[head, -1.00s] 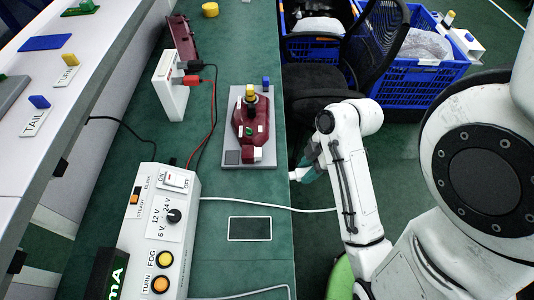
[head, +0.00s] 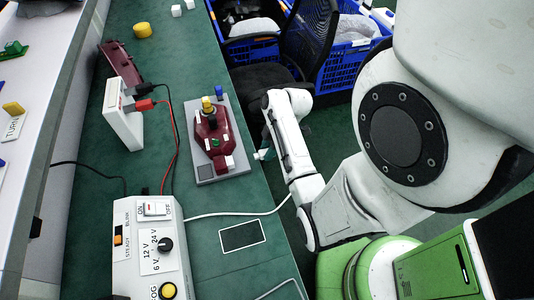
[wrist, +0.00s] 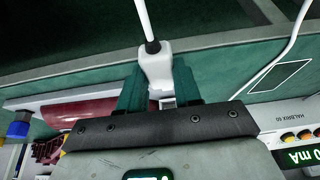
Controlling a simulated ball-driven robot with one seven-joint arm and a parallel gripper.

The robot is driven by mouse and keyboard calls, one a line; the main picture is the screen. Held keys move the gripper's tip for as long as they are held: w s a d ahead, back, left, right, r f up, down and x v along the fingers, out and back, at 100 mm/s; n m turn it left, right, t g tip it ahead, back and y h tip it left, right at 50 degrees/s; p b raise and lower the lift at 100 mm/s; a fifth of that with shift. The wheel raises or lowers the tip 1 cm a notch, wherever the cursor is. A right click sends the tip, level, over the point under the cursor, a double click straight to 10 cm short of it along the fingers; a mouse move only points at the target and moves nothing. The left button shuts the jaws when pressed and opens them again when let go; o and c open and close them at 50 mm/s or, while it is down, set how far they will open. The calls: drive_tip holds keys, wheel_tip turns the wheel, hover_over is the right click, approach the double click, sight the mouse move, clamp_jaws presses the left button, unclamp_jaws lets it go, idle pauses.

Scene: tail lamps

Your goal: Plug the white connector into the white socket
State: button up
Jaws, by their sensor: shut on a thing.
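The white connector (wrist: 156,62), with a dark strain relief and white cable, sits between the green fingers of my gripper (wrist: 158,88) in the wrist view. My gripper is shut on it. In the head view my gripper (head: 265,153) is just right of the bench edge, beside the lamp; the connector is hard to make out there. The dark red tail lamp (head: 211,130) lies on a grey plate (head: 204,170). A white block (head: 230,162) at its near right corner looks like the white socket, apart from my gripper. Its opening is too small to see.
Yellow, blue and green pieces stand on the lamp. A white box (head: 122,118) with red and black leads is to the left. A control box (head: 150,245) and a dark flat panel (head: 243,234) are nearer. A chair and blue crates (head: 340,62) stand beyond the bench.

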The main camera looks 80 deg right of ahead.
drive_tip(key=shift+d+f, duration=0.1)
drive_tip(key=shift+p, duration=0.3)
drive_tip(key=shift+w+a+p, duration=0.15)
drive_tip(key=shift+w+a, duration=0.2)
drive_tip(key=shift+w, duration=0.55)
drive_tip(key=shift+w+a+p, duration=0.15)
drive_tip(key=shift+w+a, duration=0.25)
drive_tip(key=shift+w, duration=0.45)
drive_tip(key=shift+w+a+p, duration=0.15)
drive_tip(key=shift+w+a, duration=0.2)
drive_tip(key=shift+w, duration=0.55)
drive_tip(key=shift+p, duration=0.4)
drive_tip(key=shift+w+a, duration=0.1)
drive_tip(key=shift+w, duration=0.15)
drive_tip(key=shift+w+a+p, duration=0.15)
drive_tip(key=shift+w+a, duration=0.1)
drive_tip(key=shift+w, duration=0.3)
drive_tip(key=shift+w+a+p, duration=0.15)
drive_tip(key=shift+w+a, duration=0.05)
drive_tip(key=shift+w, duration=0.35)
